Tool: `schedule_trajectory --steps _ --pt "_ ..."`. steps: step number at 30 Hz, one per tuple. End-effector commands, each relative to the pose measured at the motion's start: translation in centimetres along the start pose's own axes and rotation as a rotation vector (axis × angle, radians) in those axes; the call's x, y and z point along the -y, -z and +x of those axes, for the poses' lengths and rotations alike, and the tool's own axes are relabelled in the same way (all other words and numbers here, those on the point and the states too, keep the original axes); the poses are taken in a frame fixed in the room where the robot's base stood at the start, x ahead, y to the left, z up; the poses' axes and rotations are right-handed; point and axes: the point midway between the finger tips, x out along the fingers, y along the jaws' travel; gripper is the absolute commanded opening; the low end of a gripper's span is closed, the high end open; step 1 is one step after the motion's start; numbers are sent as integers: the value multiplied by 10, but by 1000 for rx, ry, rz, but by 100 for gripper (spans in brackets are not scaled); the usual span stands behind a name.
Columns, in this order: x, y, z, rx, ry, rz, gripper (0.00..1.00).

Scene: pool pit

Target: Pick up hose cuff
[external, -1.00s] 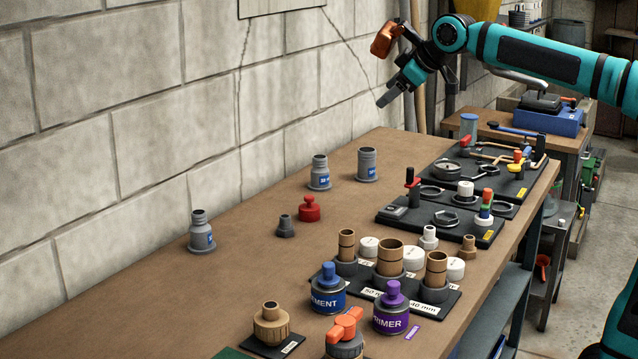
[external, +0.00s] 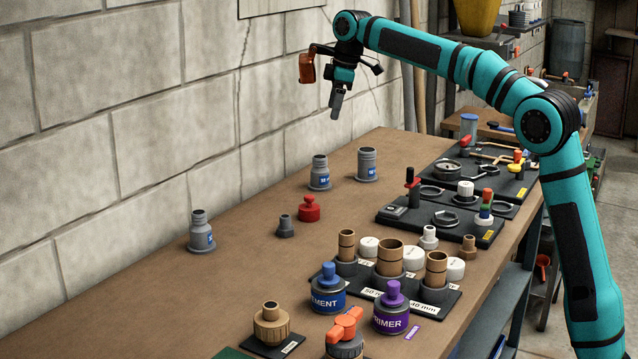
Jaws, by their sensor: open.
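Several grey fittings that could be the hose cuff stand on the brown workbench (external: 262,205). One stepped grey fitting with a blue label (external: 201,234) stands upright at the left near the wall. A similar labelled fitting (external: 319,173) stands at the back, with a wider, taller one (external: 367,165) to its right. A small dark grey fitting (external: 285,227) stands nearer the middle. I cannot tell which is the cuff. My gripper (external: 337,106) is open, empty, pointing down, high above the back of the bench; its two fingers overlap in this view.
A red knobbed plug (external: 309,208) stands beside the small grey fitting. A purple-capped primer can (external: 391,310), a blue-capped cement can (external: 328,289) and brown pipe pieces stand in front. Black tool trays (external: 441,222) fill the right side. The block wall (external: 130,150) borders the left.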

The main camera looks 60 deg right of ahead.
Motion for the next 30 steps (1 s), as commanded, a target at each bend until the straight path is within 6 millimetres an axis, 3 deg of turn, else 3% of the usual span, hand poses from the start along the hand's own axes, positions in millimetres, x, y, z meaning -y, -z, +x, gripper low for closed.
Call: schedule_trajectory --steps 3,9,14,30 --pt "-19 2 17 34 43 -23 70" --pt "-32 3 31 62 84 -50 70" --pt "-32 2 44 68 92 -54 70" --pt "-24 -4 135 67 90 -52 70"
